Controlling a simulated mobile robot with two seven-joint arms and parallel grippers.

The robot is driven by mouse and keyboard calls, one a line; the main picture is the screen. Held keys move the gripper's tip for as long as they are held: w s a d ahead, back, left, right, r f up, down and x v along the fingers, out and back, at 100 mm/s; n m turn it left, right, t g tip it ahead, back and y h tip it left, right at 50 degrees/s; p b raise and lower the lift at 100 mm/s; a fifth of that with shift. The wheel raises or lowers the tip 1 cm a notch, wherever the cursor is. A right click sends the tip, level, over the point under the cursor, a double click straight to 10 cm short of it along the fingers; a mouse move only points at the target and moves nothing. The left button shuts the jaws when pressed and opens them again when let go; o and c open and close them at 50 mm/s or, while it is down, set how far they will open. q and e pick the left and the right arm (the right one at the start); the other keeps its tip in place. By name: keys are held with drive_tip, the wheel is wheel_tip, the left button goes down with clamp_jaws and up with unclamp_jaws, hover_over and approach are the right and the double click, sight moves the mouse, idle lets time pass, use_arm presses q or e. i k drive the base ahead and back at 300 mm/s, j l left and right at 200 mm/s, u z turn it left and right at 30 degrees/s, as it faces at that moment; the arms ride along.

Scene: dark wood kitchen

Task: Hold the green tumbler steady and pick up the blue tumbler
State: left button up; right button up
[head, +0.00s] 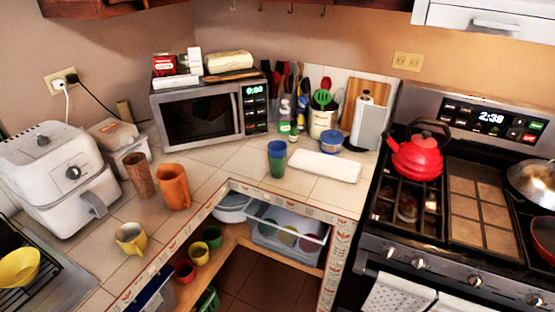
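A blue tumbler (277,149) and a green tumbler (277,169) stand on the tiled counter, to the right of and in front of the microwave. The blue one is above the green one and appears nested in it, so its lower part is hidden. The stack looks upright. Neither of my grippers is in the head view, and nothing touches the tumblers.
A white folded cloth or board (325,166) lies just right of the tumblers. The microwave (207,114) and an orange pitcher (173,187) are to the left. The counter edge is close in front.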

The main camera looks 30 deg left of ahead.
sight(276, 149)
drive_tip(key=i+j+u, duration=0.25)
drive_tip(key=i, duration=0.2)
drive_tip(key=i+j+u, duration=0.25)
drive_tip(key=i, duration=0.25)
drive_tip(key=i+u, duration=0.25)
drive_tip(key=i, duration=0.2)
